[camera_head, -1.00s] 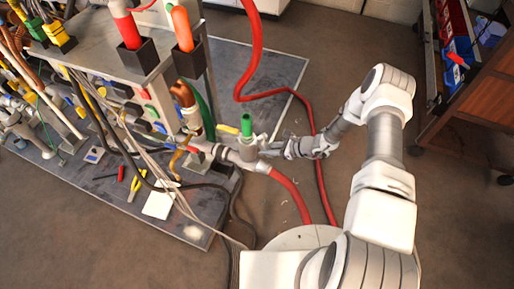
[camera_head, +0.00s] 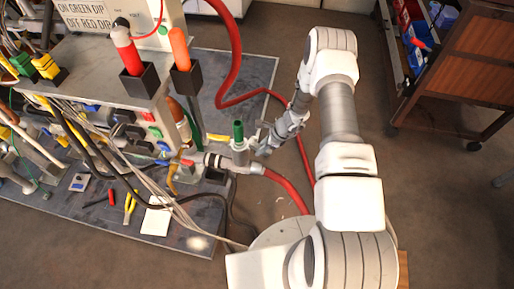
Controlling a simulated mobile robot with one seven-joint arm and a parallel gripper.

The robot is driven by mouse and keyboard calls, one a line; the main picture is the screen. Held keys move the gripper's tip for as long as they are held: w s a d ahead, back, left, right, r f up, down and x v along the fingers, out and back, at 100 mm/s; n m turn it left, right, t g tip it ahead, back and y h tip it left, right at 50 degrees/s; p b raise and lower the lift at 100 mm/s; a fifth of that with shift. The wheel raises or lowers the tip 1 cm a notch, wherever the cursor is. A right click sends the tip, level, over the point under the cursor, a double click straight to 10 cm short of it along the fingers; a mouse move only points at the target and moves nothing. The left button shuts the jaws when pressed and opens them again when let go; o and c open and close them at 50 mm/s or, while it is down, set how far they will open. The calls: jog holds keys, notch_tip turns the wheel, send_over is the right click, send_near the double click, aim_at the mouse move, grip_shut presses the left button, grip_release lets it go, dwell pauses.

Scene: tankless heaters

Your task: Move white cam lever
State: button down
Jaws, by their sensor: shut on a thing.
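A pale grey-white pipe fitting (camera_head: 239,158) with a green top (camera_head: 238,130) stands at the right end of the horizontal pipe, beside the bench equipment. A red hose leaves it toward the lower right. My gripper (camera_head: 259,149) reaches in from the right, at the right side of this fitting. Its fingers are shut on a small pale part there, which looks like the white cam lever. The lever is too small and too covered by the fingers to make out its shape or angle.
A red hose (camera_head: 226,80) loops behind my gripper and runs past my arm. The equipment bench (camera_head: 85,70) with cables fills the left. Pliers (camera_head: 129,207) and a paper sheet (camera_head: 156,218) lie on the mat. A wooden cabinet (camera_head: 478,70) stands at right.

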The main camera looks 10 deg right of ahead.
jog(key=shift+w+a+r+g+h+p, duration=0.1)
jog(key=shift+r+g+h+p, duration=0.35)
jog(key=shift+h+p, duration=0.45)
jog(key=shift+r+g+h+p, duration=0.4)
jog(key=shift+h+p, duration=0.2)
jog(key=shift+h, duration=0.6)
jog(key=c, duration=0.7)
grip_release()
jog(key=shift+a, duration=0.1)
jog(key=shift+r, duration=0.1)
jog(key=r+p, duration=0.1)
jog(key=r, duration=0.4)
jog(key=r+p, duration=0.1)
jog(key=r, duration=0.5)
jog(key=d+r+p, duration=0.1)
jog(key=r, duration=0.5)
jog(key=shift+s+r, duration=0.15)
jog(key=shift+s, duration=0.1)
